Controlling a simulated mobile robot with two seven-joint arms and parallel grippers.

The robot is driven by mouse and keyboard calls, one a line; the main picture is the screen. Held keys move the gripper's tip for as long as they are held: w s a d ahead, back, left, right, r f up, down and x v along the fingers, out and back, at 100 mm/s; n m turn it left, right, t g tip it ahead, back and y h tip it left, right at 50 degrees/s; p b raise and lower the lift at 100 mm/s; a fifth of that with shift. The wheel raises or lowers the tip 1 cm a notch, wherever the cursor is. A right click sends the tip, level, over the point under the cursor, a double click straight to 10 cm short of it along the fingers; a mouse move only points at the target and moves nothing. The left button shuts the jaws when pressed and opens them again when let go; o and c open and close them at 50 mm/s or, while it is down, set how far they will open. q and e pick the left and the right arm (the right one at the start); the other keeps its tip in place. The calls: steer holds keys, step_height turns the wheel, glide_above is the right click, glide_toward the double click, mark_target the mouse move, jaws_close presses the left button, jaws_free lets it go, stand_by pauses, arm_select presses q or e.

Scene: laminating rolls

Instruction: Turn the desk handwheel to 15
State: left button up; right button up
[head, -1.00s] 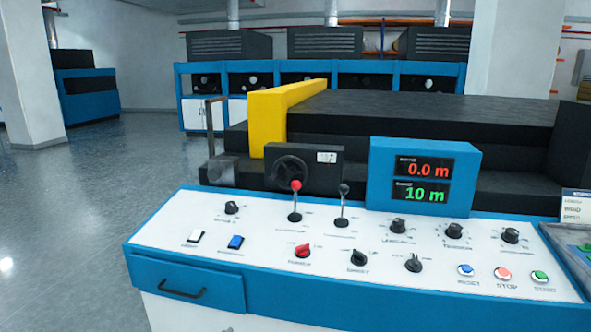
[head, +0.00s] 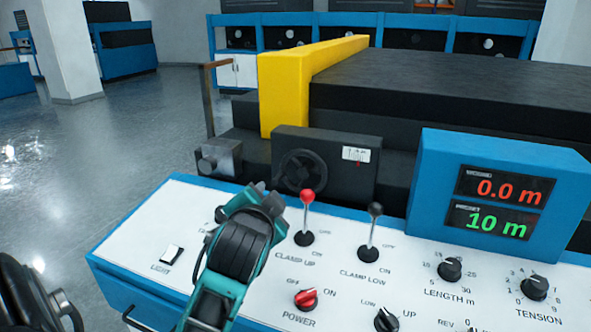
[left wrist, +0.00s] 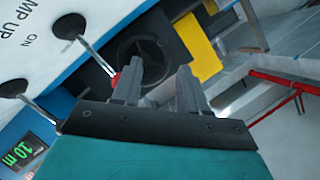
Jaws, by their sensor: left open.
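The desk handwheel (head: 302,172) is a dark round wheel on the front of a black box (head: 345,185) behind the panel. A small white scale (head: 355,155) with a red pointer sits right of it; its figures are too small to read. My left gripper (head: 262,192) is over the panel, just left of and below the wheel and apart from it. In the left wrist view my gripper (left wrist: 165,82) is open and empty, with the handwheel (left wrist: 143,58) beyond its fingertips.
The red-knobbed clamp lever (head: 306,215) stands close to the right of my left gripper, with a black-knobbed lever (head: 372,230) farther right. The blue display box (head: 500,195) reads 0.0 m and 10 m. A yellow guard (head: 300,75) rises behind the wheel.

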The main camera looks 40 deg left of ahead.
mark_target(275, 183)
arm_select(q)
steer(key=x, duration=1.3)
steer(key=shift+w+a+r, duration=0.1)
steer(key=shift+r, duration=0.25)
jaws_close()
